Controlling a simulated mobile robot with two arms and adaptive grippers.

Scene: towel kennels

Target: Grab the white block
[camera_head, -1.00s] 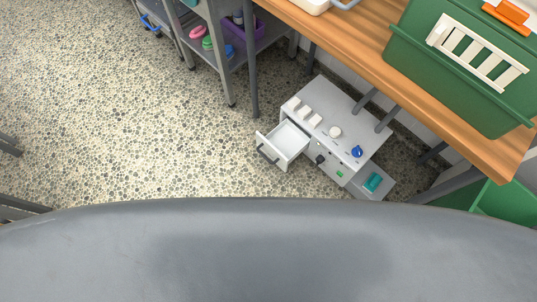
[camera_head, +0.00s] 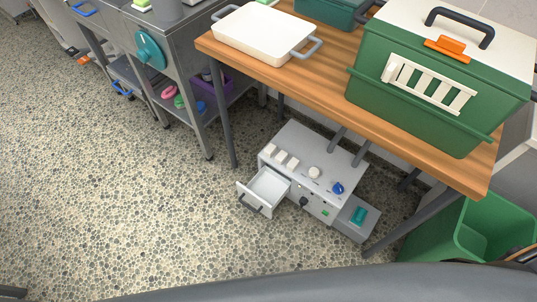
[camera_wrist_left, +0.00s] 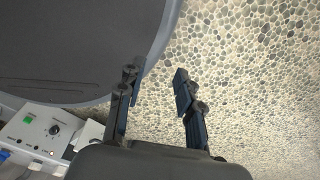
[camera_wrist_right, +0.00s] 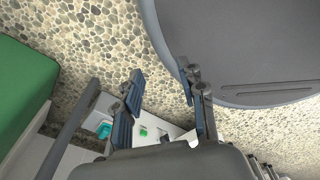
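I cannot tell which one the task means. The cabinet's drawer (camera_head: 268,187) is pulled out and looks empty. My left gripper (camera_wrist_left: 156,78) is open and empty over the pebbled floor, and part of the cabinet (camera_wrist_left: 30,130) shows at lower left in that view. My right gripper (camera_wrist_right: 162,75) is open and empty, with part of the cabinet below it. Neither gripper is clearly visible in the head view.
A wooden table (camera_head: 300,85) stands over the cabinet's back, holding a white tray (camera_head: 262,35) and a green kennel (camera_head: 420,95). A green bin (camera_head: 465,230) stands to the right. A metal cart (camera_head: 170,25) stands at upper left. The pebbled floor (camera_head: 130,200) left of the cabinet is clear.

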